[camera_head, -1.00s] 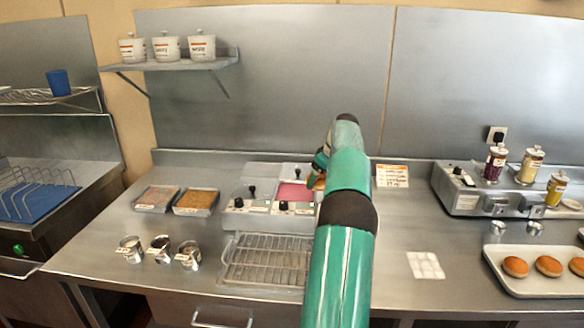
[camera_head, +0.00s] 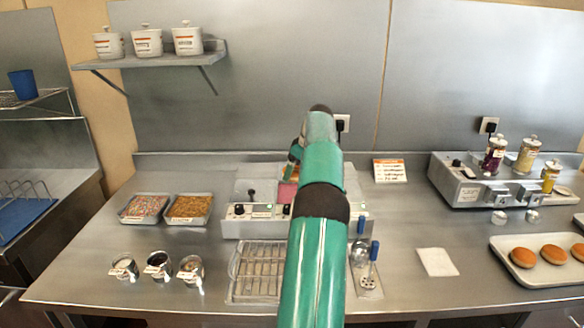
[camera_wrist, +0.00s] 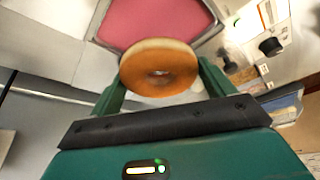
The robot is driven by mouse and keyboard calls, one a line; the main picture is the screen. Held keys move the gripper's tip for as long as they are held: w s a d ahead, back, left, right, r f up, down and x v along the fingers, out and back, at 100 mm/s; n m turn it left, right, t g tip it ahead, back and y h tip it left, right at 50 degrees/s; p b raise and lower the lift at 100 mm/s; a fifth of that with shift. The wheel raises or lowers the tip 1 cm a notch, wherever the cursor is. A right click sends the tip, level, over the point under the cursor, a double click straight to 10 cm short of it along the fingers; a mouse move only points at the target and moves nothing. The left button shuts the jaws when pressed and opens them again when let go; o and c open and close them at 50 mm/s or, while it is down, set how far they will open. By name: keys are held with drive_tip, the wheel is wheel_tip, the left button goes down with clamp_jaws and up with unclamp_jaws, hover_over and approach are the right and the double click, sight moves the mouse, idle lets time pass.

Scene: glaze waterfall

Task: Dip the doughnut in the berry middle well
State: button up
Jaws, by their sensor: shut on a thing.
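A golden-brown ring doughnut (camera_wrist: 158,68) is held between the two green fingers of my gripper (camera_wrist: 160,78) in the wrist view. A well of pink glaze (camera_wrist: 155,20) lies just beyond the doughnut in that view. The doughnut overlaps the well's near edge in the picture; I cannot tell whether it touches the glaze. In the head view, a sliver of the pink well (camera_head: 287,193) shows left of my arm, in the glaze unit (camera_head: 237,227). My arm hides most of the unit there, and my gripper is mostly hidden behind it.
A wire rack (camera_head: 257,272) stands in front of the unit. Two topping trays (camera_head: 188,222) and several metal cups (camera_head: 158,266) are at left. A tray of buns (camera_head: 522,279) and a white napkin (camera_head: 437,262) are at right. Blue-handled tools (camera_head: 373,252) sit right of my arm.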

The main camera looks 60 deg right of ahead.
drive_tip(key=shift+s, duration=0.2)
drive_tip(key=shift+w+a, duration=0.15)
drive_tip(key=shift+w+f, duration=0.1)
drive_tip(key=shift+f, duration=3.65)
